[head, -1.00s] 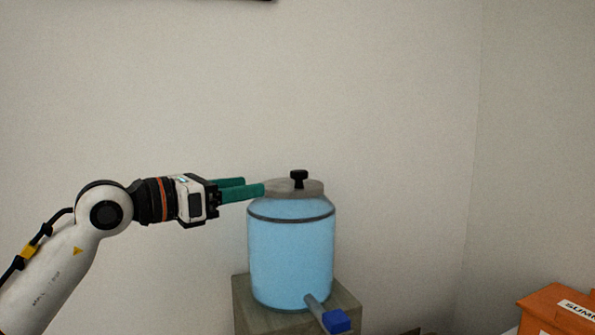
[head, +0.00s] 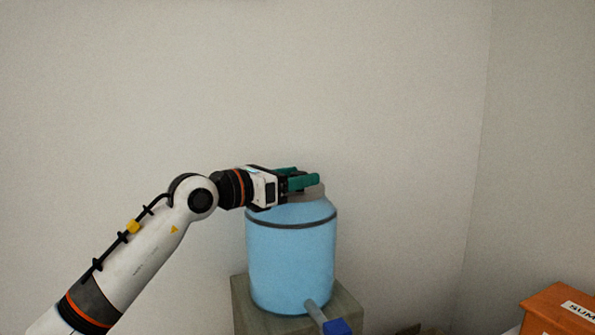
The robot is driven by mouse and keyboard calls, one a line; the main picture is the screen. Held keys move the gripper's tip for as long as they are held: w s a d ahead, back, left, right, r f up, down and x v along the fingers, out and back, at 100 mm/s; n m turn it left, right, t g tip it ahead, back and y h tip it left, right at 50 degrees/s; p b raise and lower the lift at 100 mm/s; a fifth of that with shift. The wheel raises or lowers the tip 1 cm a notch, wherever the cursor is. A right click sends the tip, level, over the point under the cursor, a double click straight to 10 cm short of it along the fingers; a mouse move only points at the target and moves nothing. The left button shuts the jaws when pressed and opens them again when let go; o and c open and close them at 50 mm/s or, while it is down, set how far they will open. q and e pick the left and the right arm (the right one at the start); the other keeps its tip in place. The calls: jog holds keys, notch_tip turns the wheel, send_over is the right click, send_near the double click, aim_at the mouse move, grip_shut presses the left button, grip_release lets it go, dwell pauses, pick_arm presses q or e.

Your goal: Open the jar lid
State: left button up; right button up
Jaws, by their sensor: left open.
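A light-blue jar (head: 290,260) with a dark band near its top stands upright on a grey stand. A tap with a blue handle (head: 337,327) sticks out low at its front. The grey lid (head: 312,191) sits on top of the jar, mostly hidden behind my gripper. My left gripper (head: 308,177) is open, its green fingers pointing right across the lid. The lid's black knob is hidden by the gripper, and I cannot tell whether it lies between the fingers. My right gripper is not in view.
The grey stand (head: 243,306) under the jar is only a little wider than it. An orange box (head: 550,312) with a white label is at the bottom right. Plain walls are behind, with free room around the jar's top.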

pick_arm(q)
jog(key=shift+w+d, duration=0.2)
jog(key=shift+d, duration=0.1)
